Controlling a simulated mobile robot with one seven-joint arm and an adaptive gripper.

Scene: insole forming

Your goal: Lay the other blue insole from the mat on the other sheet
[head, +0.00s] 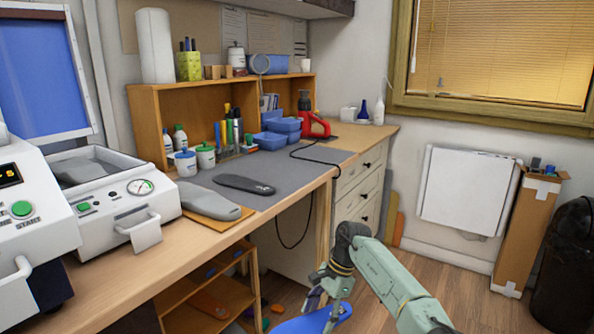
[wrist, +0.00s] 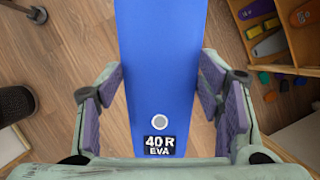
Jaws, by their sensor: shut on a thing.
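My gripper (head: 328,296) is shut on a blue insole (head: 318,321), out over the floor in front of the bench. In the wrist view the blue insole (wrist: 160,60) lies between the purple finger pads, with a "40 R EVA" label and a pale round spot near my palm; its far end is cut off by the frame. On the grey mat (head: 285,160) lies a dark, nearly black insole-shaped piece (head: 243,184). A grey foot-shaped piece (head: 207,200) lies on a tan board at the mat's near left corner. I cannot make out a separate sheet.
A white machine with a gauge (head: 128,205) stands on the bench at left, a grey form in its tray. Bottles, pens and blue bins (head: 283,127) line the back. A red tool (head: 314,124) trails a black cord over the mat. Open shelves (head: 205,290) are below.

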